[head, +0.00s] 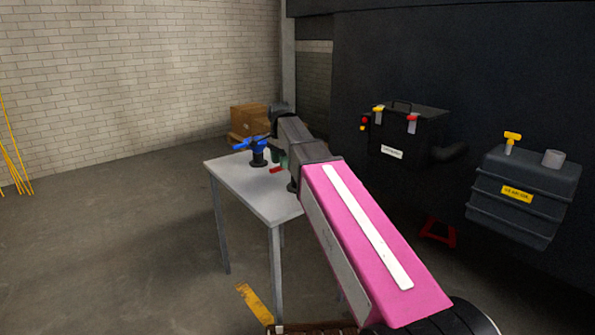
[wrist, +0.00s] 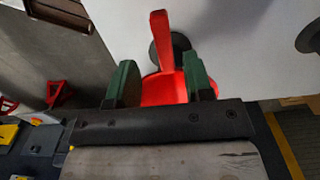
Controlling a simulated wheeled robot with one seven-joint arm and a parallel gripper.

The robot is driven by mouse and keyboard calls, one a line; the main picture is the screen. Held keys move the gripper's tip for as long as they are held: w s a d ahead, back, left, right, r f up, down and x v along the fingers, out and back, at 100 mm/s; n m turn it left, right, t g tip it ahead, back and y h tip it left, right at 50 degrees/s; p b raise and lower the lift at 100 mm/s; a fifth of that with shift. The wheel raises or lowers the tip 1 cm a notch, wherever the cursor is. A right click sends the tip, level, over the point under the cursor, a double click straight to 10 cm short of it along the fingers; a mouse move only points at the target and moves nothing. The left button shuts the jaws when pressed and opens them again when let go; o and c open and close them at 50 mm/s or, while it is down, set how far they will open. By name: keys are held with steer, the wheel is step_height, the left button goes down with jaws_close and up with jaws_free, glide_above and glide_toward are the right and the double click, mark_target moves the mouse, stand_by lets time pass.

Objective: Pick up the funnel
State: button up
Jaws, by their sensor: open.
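A red object that looks like the funnel (wrist: 165,88) is on the light table in the wrist view, with a narrow part pointing up the picture and a wider body below. Its lower part is hidden by my gripper's dark body. My gripper (wrist: 160,78) is open, its two green fingers on either side of the red body. I cannot tell whether they touch it. In the head view, a small bit of red (head: 278,170) shows beside my gripper (head: 283,160) over the table; my arm hides most of it.
The grey table (head: 237,188) also holds a blue-handled item (head: 257,148) on a dark base. Dark round shapes lie near the red object in the wrist view. A black box (head: 405,135) and a dark tank (head: 525,190) are at right. Cardboard boxes (head: 249,119) stand behind.

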mark_target(280, 170)
steer(key=f, duration=0.5)
steer(key=shift+w+a, duration=0.1)
steer(key=shift+w, duration=0.2)
jaws_close()
steer(key=shift+r, duration=0.15)
